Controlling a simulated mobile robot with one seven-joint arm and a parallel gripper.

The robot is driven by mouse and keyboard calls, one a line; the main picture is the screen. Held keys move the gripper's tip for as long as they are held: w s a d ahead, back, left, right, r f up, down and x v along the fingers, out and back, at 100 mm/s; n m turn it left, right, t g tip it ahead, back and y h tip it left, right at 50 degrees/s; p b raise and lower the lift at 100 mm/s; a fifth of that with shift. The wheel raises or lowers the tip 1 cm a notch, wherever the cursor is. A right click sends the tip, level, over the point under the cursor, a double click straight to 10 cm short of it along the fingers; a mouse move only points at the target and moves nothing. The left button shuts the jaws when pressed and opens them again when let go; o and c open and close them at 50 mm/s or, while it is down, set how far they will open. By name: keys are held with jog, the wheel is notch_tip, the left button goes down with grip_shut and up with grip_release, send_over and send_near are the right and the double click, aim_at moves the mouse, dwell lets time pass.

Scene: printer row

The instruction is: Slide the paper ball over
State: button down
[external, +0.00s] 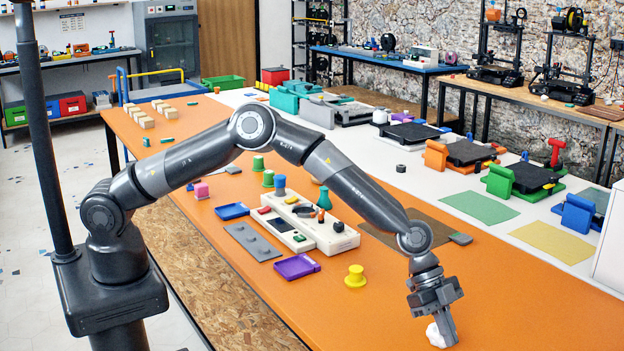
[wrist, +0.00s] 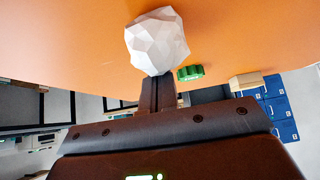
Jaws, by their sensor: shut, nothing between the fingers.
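The paper ball (external: 434,336) is white and crumpled. It lies on the orange table top near the bottom edge of the external view. My gripper (external: 450,338) points down at the table with its fingers shut and empty, just right of the ball, and partly covers it. In the wrist view the faceted ball (wrist: 157,40) sits straight beyond the tips of my gripper (wrist: 157,88). The fingertips and ball overlap in the picture; I cannot tell whether they touch.
A green ridged piece (wrist: 190,73) shows beside the ball in the wrist view. A yellow knob (external: 355,276), a purple tray (external: 297,267) and a white board (external: 308,228) with small parts stand farther left on the table. The orange surface around the ball is mostly clear.

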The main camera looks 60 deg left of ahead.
jog(key=a, duration=1.5)
dwell(0.7)
